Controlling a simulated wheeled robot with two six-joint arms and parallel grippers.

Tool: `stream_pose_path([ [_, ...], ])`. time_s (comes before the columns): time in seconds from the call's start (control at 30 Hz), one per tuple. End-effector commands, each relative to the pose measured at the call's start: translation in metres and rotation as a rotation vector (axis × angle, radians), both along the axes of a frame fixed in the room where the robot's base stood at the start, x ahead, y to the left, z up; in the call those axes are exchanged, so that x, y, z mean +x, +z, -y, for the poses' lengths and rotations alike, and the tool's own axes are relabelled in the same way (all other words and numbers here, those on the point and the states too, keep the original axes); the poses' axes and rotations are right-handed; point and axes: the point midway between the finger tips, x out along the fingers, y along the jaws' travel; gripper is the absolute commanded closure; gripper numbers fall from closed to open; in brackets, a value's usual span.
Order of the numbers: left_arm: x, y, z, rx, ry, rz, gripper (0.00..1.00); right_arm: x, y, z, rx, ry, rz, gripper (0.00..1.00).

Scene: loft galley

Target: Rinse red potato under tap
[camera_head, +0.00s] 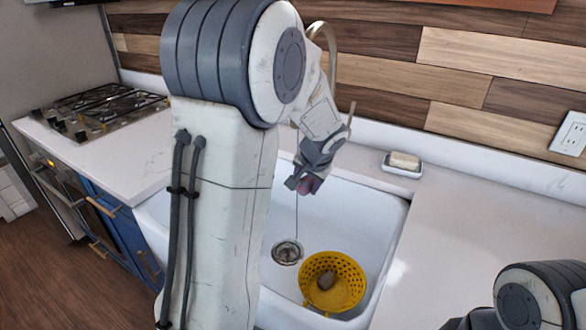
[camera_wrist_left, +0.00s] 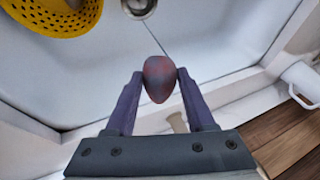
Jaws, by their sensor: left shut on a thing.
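The red potato (camera_wrist_left: 159,80) is dark red and mottled. It sits between the two fingertips of my left gripper (camera_wrist_left: 159,84), which is shut on it. In the head view my left gripper (camera_head: 309,172) holds the potato (camera_head: 309,186) in the air over the back of the white sink (camera_head: 385,225). The tap's curved metal spout (camera_head: 329,48) rises behind my left wrist, which hides part of it. A thin line runs between the drain (camera_head: 287,252) and the potato; I cannot tell whether it is water or a sink crease. My right gripper is out of view.
A yellow colander (camera_head: 352,268) with a brown lump (camera_head: 326,281) in it stands in the sink, right of the drain. A soap dish (camera_head: 402,168) sits on the counter behind. The right counter (camera_head: 470,220) is clear. A gas hob (camera_head: 100,108) is at left.

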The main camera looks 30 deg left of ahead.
Motion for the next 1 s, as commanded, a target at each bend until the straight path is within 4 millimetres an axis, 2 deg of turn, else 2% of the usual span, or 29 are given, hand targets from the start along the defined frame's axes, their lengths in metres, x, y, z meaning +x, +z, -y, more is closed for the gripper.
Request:
stream_pose_path([
  [0.5, -0.027, 0.034, 0.030, 0.000, -0.003, 0.002, 1.00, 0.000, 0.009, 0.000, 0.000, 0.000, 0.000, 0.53],
  [1.0, -0.031, 0.037, 0.034, 0.000, 0.000, 0.001, 1.00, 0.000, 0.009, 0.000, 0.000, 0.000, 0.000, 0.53],
])
